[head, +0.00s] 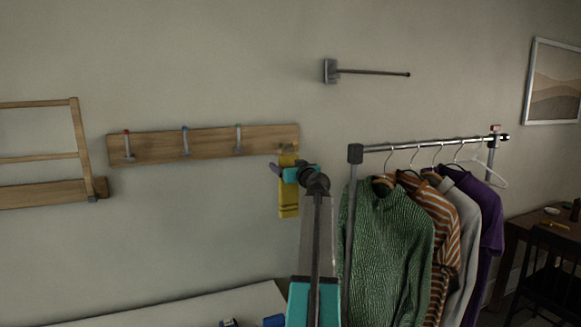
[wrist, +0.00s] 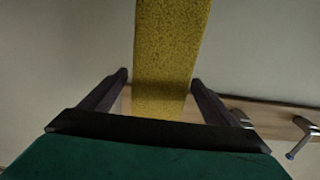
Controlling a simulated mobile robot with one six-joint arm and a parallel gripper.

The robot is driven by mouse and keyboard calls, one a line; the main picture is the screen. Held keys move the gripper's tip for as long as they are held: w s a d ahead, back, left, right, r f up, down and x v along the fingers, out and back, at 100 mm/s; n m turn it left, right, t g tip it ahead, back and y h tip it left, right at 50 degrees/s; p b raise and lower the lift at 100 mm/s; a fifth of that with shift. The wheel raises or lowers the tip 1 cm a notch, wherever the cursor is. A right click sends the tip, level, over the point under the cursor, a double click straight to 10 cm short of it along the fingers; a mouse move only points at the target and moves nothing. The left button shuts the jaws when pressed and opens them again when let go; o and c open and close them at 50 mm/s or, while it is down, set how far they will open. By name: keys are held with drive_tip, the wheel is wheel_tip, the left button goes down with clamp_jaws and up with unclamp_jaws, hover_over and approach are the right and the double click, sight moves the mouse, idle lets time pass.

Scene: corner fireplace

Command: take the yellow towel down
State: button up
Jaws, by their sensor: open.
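The yellow towel (head: 289,204) hangs at the right end of a wooden hook rail (head: 211,145) on the wall. It is a narrow strip, and my gripper hides part of its upper half in the head view. The hook that bears it cannot be made out. My gripper (head: 283,170) is in front of the towel, just below the rail. In the wrist view the towel (wrist: 170,45) passes between the two dark fingers of my gripper (wrist: 160,80), with a gap on either side. The gripper is open, and whether a finger touches the cloth is unclear.
Several bare hooks, one with a blue tip (head: 185,141), sit left on the rail. A clothes rack (head: 350,200) with a green sweater (head: 390,240) stands close on the right. A metal wall bar (head: 372,72) juts out above. A wooden frame rack (head: 78,140) is left.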

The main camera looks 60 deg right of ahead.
drive_tip(key=shift+p+x, duration=0.5)
drive_tip(key=shift+x, duration=1.3)
